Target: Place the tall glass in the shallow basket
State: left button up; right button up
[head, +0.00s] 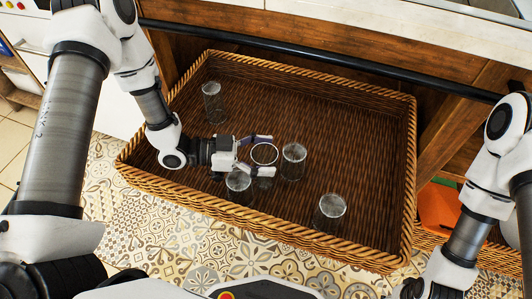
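The shallow basket (380,261) is a wide brown wicker tray below me. My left gripper (268,154) is over its middle, fingers pointing right. A clear round glass rim (264,144) lies between the two fingers. Its body is hardly visible, and I cannot tell whether the fingers press on it or whether its base touches the basket. Other clear glasses stand in the basket: one at the back left (212,103), one just right of the gripper (294,163), one partly under the gripper (238,188) and one near the front (330,213). My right gripper's fingers are out of view.
A dark bar (330,58) runs along the wooden shelf front above the basket's back. An orange object (437,208) lies right of the basket. Patterned floor tiles (160,235) show in front. The basket's right and back right areas are bare.

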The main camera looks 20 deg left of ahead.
pick_arm(q)
jog(key=shift+a+r, duration=0.1)
jog(key=shift+r, duration=0.1)
jog(key=p+v, duration=0.5)
jog(key=v, duration=0.6)
jog(key=shift+a, duration=0.35)
jog(key=shift+s, duration=0.15)
dwell(0.5)
